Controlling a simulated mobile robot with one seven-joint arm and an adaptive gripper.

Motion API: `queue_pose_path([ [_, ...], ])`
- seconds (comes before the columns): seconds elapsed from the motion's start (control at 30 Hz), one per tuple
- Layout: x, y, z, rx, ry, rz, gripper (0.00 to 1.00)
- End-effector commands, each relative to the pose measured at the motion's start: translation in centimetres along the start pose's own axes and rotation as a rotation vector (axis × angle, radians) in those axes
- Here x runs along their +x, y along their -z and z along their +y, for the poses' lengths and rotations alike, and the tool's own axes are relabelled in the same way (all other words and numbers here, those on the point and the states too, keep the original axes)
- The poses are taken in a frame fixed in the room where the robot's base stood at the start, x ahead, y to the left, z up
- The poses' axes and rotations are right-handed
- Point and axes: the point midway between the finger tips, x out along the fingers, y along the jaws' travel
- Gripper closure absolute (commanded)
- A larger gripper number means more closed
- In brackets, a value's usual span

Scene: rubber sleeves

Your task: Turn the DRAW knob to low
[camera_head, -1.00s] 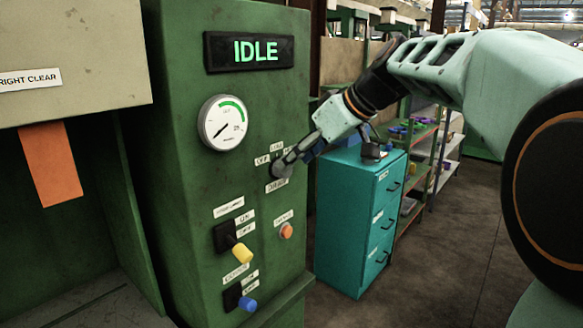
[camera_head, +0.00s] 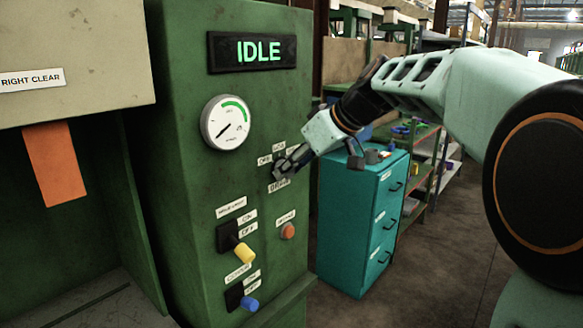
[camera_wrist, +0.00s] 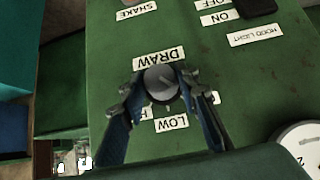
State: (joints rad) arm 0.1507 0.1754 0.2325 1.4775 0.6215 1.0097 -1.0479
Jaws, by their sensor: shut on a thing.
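The DRAW knob is a round grey knob (camera_wrist: 160,82) on the green panel, in the middle of the wrist view, where the picture is upside down. My gripper (camera_wrist: 160,90) has one finger on each side of the knob and is shut on it. The DRAW label (camera_wrist: 159,59) and the LOW label (camera_wrist: 171,123) are readable. The other position labels are partly hidden by my fingers. A small pointed part of the knob seems to face the LOW side, but its exact setting is hard to tell. In the head view my gripper (camera_head: 284,167) mostly covers the knob.
The green cabinet (camera_head: 180,180) carries an IDLE display (camera_head: 252,52), a gauge (camera_head: 226,123), a yellow-tipped switch (camera_head: 243,252), a blue-tipped switch (camera_head: 249,303) and an orange button (camera_head: 288,231). A teal drawer cabinet (camera_head: 352,225) stands close to the right.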

Motion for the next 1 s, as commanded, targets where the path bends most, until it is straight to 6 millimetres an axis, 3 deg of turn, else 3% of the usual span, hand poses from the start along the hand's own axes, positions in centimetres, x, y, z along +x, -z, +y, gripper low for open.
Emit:
queue_pose_path([
  [0.43,-0.15,0.11,0.26,0.074,0.072,-0.001,0.95],
  [1.0,-0.07,0.03,0.71,0.397,0.396,0.000,0.95],
])
